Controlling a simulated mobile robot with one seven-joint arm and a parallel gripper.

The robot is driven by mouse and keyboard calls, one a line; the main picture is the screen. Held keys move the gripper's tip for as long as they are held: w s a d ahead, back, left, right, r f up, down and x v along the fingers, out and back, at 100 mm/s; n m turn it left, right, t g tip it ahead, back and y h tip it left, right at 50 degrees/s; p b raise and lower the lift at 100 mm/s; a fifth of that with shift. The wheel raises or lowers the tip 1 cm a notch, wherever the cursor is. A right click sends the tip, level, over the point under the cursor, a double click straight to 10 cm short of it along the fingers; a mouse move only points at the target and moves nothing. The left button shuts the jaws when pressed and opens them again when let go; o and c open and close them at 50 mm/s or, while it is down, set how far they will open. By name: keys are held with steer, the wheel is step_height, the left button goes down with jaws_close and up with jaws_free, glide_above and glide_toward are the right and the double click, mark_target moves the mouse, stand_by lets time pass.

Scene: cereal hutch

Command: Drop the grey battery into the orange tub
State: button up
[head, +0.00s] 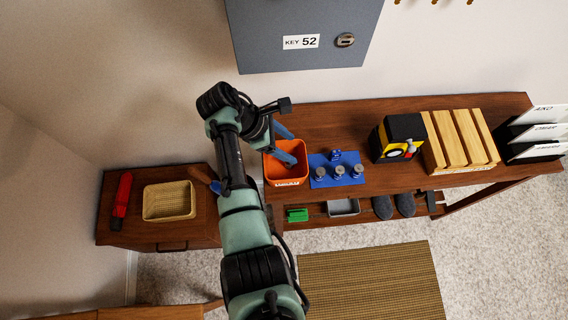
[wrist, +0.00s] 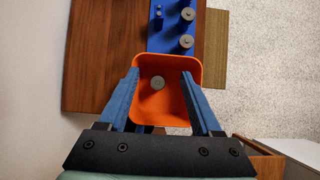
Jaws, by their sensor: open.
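The orange tub (head: 287,181) stands at the left end of the long wooden bench, and it also shows in the wrist view (wrist: 160,61). My gripper (head: 294,150) is over the tub with its two blue fingers apart. In the wrist view the open gripper (wrist: 160,74) has nothing between its fingers. A round grey end, looking like the grey battery (wrist: 157,83), shows inside the tub, below and between the fingertips. It is seen end-on, and its side is hidden. In the head view the tub's inside is partly covered by my fingers.
A blue mat (head: 318,183) right of the tub holds several small upright blue-and-grey pieces. A yellow-and-black box (head: 398,138) and a slatted wooden rack (head: 459,141) stand farther right. A woven basket (head: 169,201) and red object (head: 122,195) are on the left cabinet.

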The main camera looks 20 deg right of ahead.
steer(key=v, duration=1.2)
steer(key=shift+r+b, duration=0.4)
steer(key=shift+a, duration=0.15)
